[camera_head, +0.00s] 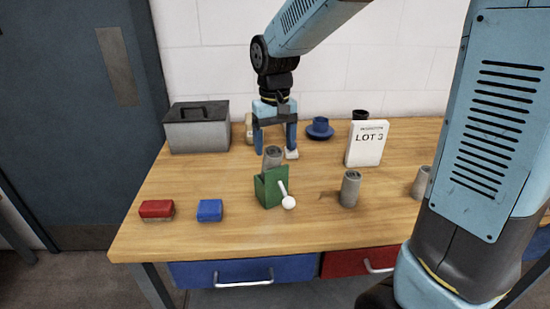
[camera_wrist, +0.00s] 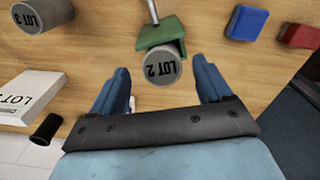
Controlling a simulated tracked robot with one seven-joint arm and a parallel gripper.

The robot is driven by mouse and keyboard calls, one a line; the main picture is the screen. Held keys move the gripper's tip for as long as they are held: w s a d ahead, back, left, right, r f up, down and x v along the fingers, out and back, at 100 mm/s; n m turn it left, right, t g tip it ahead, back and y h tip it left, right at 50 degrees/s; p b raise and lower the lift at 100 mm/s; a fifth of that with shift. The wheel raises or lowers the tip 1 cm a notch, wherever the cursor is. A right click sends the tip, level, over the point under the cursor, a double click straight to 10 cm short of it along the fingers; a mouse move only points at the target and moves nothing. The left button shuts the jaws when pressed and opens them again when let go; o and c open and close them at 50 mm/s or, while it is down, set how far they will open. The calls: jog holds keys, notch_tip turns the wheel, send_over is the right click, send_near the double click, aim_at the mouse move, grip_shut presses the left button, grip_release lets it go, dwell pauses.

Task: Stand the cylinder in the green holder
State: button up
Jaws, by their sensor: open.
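A grey cylinder (camera_head: 273,154) rises out of the green holder (camera_head: 271,190); its foot is hidden by the holder's front. In the wrist view its top reads LOT 2 (camera_wrist: 163,68), beside the holder's green wall (camera_wrist: 160,31). My gripper (camera_head: 275,150) is open and points down at this cylinder. Its fingers in the wrist view (camera_wrist: 160,64) lie to either side of it, with gaps. A second grey cylinder (camera_head: 350,189) stands on the table right of the holder; its top reads LOT 3 (camera_wrist: 29,17). A white sign (camera_head: 367,143) also reads LOT 3.
A third grey cylinder (camera_head: 421,182) is partly behind my arm. A white-knobbed lever (camera_head: 288,202) sticks out of the holder's front. Red (camera_head: 157,209) and blue (camera_head: 209,210) blocks lie left.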

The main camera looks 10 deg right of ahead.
jog(key=shift+r, duration=1.55)
jog(key=shift+s+d+r, duration=0.1)
jog(key=shift+d+r, duration=0.1)
jog(key=s+d+r+m+t, duration=0.1)
jog(key=s+d+r+t, duration=0.1)
jog(key=s+d, duration=0.6)
jog(key=s+d+r+m+t, duration=0.2)
jog(key=s+d+r+t, duration=0.1)
jog(key=s+d, duration=0.4)
jog(key=shift+s+d+r+t, duration=0.35)
jog(key=shift+s+r, duration=0.1)
jog(key=shift+s, duration=0.5)
